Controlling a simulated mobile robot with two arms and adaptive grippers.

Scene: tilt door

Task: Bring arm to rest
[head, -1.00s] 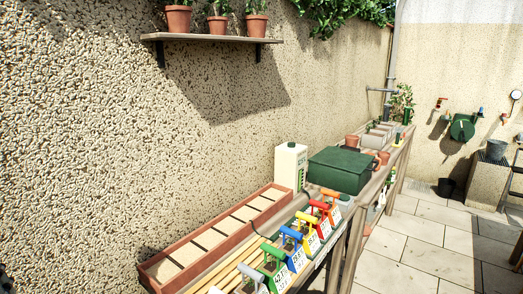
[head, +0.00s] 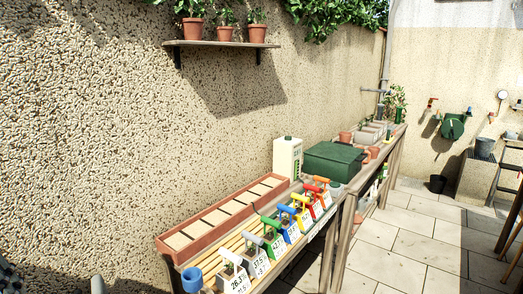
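No gripper fingertips show in the head view. A dark grey ribbed part pokes in at the lower left corner, cut off by the frame edge; it may belong to my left arm, but I cannot tell. Nothing of my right arm is seen. No held object is visible.
A planter tray (head: 168,243) and several colourful-handled, labelled items line the wooden bench (head: 357,192) along the wall. A white bottle (head: 287,158) and green box (head: 334,162) stand behind them. A wall shelf (head: 222,44) holds potted plants. The paved floor (head: 420,235) at right is largely clear.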

